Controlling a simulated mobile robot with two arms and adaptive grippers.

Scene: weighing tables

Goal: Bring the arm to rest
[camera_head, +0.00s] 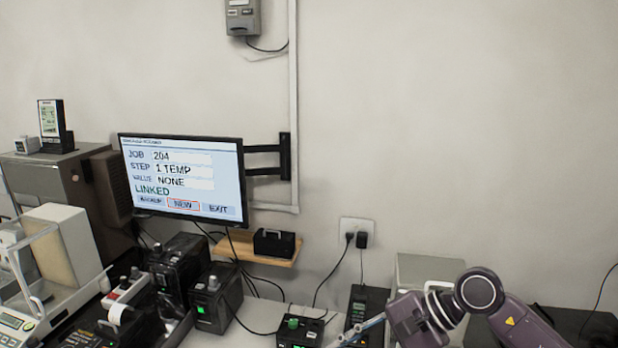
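My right arm (478,293) comes in at the lower right, bent at a round dark joint, with a purple link that runs down past the bottom edge. I make out no gripper fingers on it. A thin pale-blue piece (362,329) lies just left of this arm; I cannot tell what it belongs to. My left arm and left gripper do not show. The monitor (185,178) on the wall reads JOB 204, STEP 1 TEMP, VALUE NONE, LINKED, with NEW outlined in red.
Black devices (215,297) and a balance with clear panels (40,265) crowd the lower left.

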